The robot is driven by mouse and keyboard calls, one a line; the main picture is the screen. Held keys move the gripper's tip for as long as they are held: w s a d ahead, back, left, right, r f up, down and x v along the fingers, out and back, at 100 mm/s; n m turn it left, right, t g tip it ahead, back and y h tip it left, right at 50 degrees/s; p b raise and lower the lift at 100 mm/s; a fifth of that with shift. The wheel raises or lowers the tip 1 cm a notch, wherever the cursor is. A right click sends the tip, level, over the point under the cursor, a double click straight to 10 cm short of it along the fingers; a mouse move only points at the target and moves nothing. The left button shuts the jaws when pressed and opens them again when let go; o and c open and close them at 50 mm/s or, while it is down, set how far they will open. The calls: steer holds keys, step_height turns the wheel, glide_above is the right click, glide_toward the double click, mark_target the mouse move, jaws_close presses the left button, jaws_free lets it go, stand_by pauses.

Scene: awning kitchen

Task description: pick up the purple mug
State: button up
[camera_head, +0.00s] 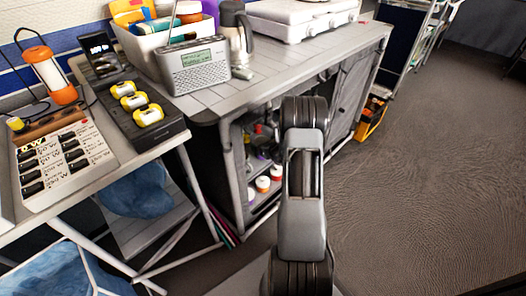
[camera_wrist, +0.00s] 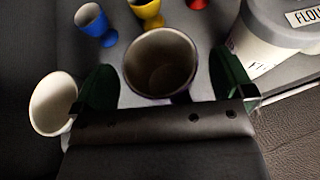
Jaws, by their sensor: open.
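In the wrist view, a mug with a pale rim, a brownish inside and a sliver of dark purple outer wall is the purple mug (camera_wrist: 160,60). Its open top faces the camera. My gripper (camera_wrist: 163,80) is open, with one green-padded finger to the left of the mug and one to the right. Gaps show between the fingers and the mug in the picture; I cannot tell how deep the fingers reach. The mug's lower body and handle are hidden. In the head view my arm shows, but neither my gripper nor the purple mug can be made out.
A white cup (camera_wrist: 52,103) stands close beside the left finger. A blue egg cup (camera_wrist: 92,22), a yellow one (camera_wrist: 147,12) and a white flour canister (camera_wrist: 262,45) with a grey lid are near. The head view shows a counter with a radio (camera_head: 194,67) and open floor at right.

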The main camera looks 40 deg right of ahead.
steer(key=c, duration=1)
steer(key=shift+r, duration=0.1)
steer(key=shift+c, duration=0.2)
